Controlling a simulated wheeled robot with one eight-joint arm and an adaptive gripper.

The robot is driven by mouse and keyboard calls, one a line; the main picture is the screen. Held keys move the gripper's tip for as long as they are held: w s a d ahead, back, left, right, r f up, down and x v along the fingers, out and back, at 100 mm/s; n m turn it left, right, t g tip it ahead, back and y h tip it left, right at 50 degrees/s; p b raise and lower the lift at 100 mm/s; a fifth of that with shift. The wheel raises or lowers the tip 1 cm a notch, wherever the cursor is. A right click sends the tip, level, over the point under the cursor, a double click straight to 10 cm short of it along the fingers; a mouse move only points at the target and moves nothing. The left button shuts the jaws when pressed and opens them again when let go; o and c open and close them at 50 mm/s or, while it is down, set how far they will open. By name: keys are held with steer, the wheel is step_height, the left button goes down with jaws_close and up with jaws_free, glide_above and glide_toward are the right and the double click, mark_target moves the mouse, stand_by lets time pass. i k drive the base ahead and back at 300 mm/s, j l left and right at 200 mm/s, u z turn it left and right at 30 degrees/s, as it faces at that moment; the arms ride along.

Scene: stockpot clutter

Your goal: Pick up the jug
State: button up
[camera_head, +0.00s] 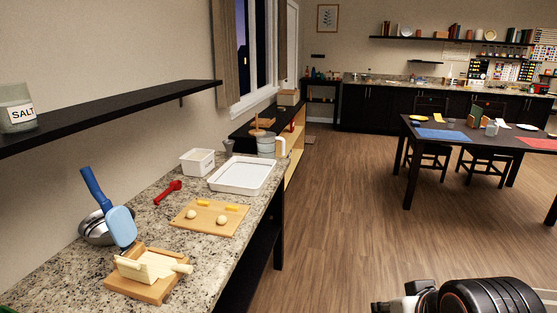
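A grey, round vessel with a white handle on its right side (267,146) stands at the far end of the granite counter, behind the white tray. It looks like the jug, but it is small here and its lower part is partly hidden. A part of my own arm shows at the bottom right edge, far from the vessel. My gripper's fingers are not in view.
The counter (150,223) holds a white tray (242,174), white tub (198,162), red utensil (167,192), cutting board (209,218), blue-handled pan (119,226), metal bowl (93,231) and wooden press (148,274). A shelf (130,107) overhangs its left. The floor (335,210) is open.

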mark_target(266, 140)
steer(key=i, duration=2.15)
